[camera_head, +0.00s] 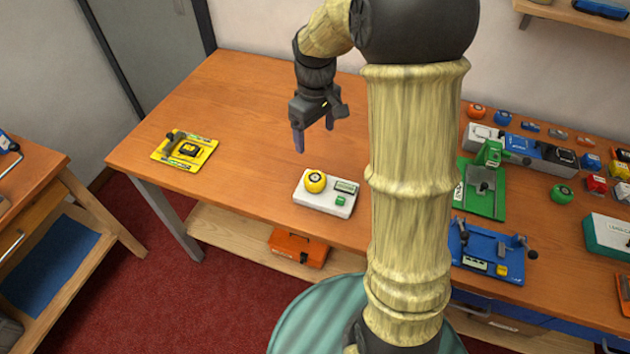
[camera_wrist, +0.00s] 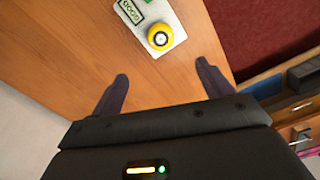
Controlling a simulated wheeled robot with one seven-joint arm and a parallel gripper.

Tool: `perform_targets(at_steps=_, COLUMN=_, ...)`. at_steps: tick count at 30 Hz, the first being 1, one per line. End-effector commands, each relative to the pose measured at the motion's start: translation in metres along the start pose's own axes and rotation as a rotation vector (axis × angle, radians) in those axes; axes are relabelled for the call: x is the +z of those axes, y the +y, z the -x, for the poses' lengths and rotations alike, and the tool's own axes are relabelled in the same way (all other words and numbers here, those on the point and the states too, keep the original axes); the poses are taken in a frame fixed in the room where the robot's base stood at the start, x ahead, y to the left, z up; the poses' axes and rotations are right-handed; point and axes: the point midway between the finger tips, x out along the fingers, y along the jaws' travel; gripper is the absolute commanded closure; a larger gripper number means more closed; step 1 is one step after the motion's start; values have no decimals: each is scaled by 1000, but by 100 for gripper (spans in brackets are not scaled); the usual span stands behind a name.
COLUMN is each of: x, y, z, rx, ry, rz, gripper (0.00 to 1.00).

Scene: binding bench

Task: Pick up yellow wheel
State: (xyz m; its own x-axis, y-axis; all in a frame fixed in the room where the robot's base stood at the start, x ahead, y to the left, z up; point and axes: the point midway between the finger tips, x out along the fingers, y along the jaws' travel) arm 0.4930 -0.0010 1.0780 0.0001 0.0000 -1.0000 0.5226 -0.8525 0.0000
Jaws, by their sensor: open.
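The yellow wheel (camera_head: 315,181) is a round knob with a dark-and-white centre. It sits on the left part of a white base plate (camera_head: 318,203) near the bench's front edge, beside a green-framed label and a green block. The wheel also shows in the wrist view (camera_wrist: 160,37), ahead of the fingertips. My gripper (camera_head: 314,139) hangs above the bench, higher than the wheel and behind it, with its fingers pointing down. In the wrist view my gripper (camera_wrist: 162,72) has its two fingers wide apart with nothing between them.
A yellow plate (camera_head: 185,150) with a dark tool lies at the left of the bench. A green device (camera_head: 484,185), a blue device (camera_head: 487,250) and several small items stand at the right. An orange box (camera_head: 298,248) is on the lower shelf. Bare wood surrounds the white base's back and left.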

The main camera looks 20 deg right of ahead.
Motion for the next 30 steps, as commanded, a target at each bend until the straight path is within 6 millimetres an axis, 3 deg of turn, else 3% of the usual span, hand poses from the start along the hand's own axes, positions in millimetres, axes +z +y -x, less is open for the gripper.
perform_targets(at_steps=18, x=1, y=-1, z=-104, rx=-2, ry=-3, rz=0, gripper=21)
perform_targets(at_steps=30, x=0, y=0, z=-112, rx=0, ry=0, rz=-1, gripper=21)
